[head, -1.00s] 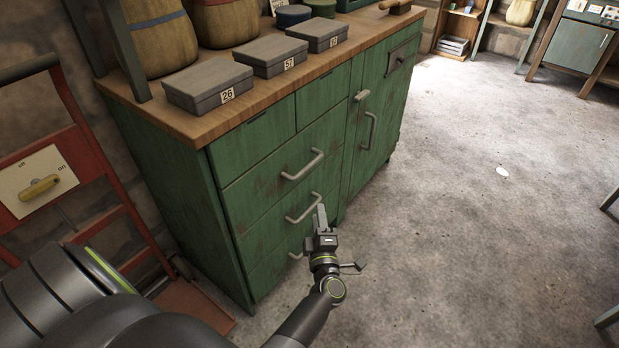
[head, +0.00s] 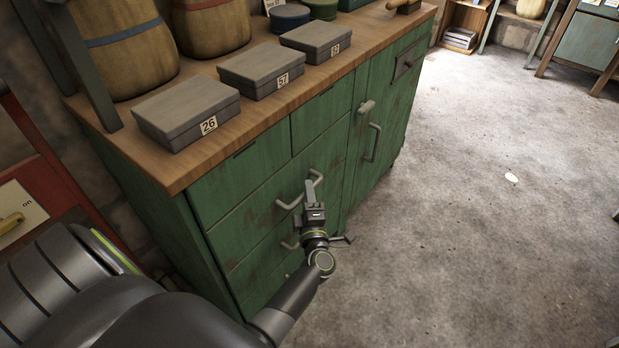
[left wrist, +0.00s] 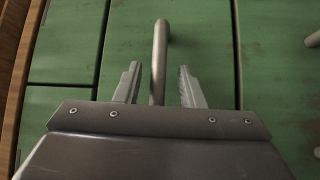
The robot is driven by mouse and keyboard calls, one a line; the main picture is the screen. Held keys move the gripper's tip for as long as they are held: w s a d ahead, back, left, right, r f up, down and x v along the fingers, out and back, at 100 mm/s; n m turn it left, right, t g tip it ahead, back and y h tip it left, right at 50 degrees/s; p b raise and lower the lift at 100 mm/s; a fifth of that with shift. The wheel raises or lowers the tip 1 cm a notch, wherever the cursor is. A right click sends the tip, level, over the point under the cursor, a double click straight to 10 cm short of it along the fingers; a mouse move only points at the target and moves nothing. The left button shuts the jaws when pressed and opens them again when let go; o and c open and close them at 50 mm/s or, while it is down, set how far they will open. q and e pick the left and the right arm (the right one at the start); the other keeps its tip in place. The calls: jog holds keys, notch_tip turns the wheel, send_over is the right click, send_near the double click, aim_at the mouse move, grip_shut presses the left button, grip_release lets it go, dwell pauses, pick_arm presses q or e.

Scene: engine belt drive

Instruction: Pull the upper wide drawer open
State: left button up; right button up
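The upper wide drawer (head: 245,222) is a worn green front in the cabinet, below two small drawers, and looks shut. Its grey bar handle (head: 287,204) is partly covered by my left gripper (head: 309,183). In the left wrist view, the handle (left wrist: 160,50) comes down between the two fingers of my left gripper (left wrist: 160,84). The fingers are open, one on each side of the bar, with a gap on both sides. The drawer front (left wrist: 205,45) lies behind them. My right gripper is not in view.
A lower drawer handle (head: 290,243) sits just below my left gripper. Grey boxes (head: 187,110) and large jars stand on the wooden top (head: 170,175). A cupboard door handle (head: 373,142) is to the right.

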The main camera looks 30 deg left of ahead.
pick_arm(q)
jog(key=shift+w+a+r, duration=0.1)
jog(key=shift+w+a, duration=0.35)
grip_shut()
